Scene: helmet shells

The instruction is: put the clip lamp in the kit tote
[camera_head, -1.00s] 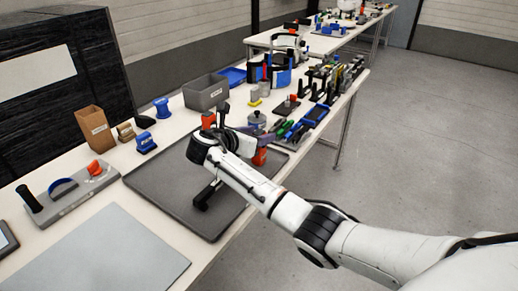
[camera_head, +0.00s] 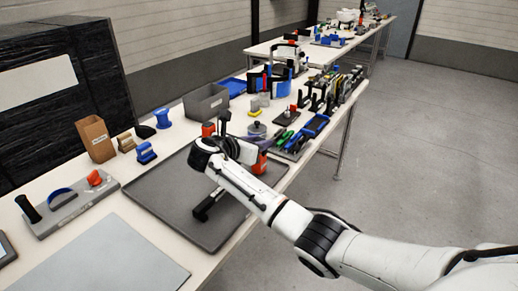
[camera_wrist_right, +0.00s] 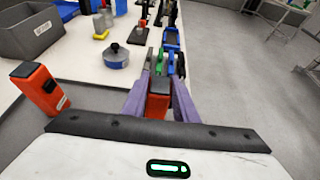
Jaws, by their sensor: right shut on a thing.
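My right gripper (camera_wrist_right: 159,98) is shut on an orange-red block with a dark top (camera_wrist_right: 158,88), which I take to be the clip lamp. In the head view this block (camera_head: 260,164) shows just beyond my right wrist, over the far right part of the dark tray; my arm hides part of the gripper. I cannot tell whether it touches the tray. A grey open bin with a white label (camera_head: 207,105), likely the kit tote, stands farther back on the table; it also shows at upper left in the wrist view (camera_wrist_right: 35,38). My left gripper is out of view.
A second orange-red block (camera_wrist_right: 40,90) stands left of the gripper. A round lidded tin (camera_wrist_right: 115,58) stands ahead. The dark tray (camera_head: 160,195) lies beneath my arm. Several tools and a blue tray (camera_head: 313,126) crowd the right edge; open floor lies beyond.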

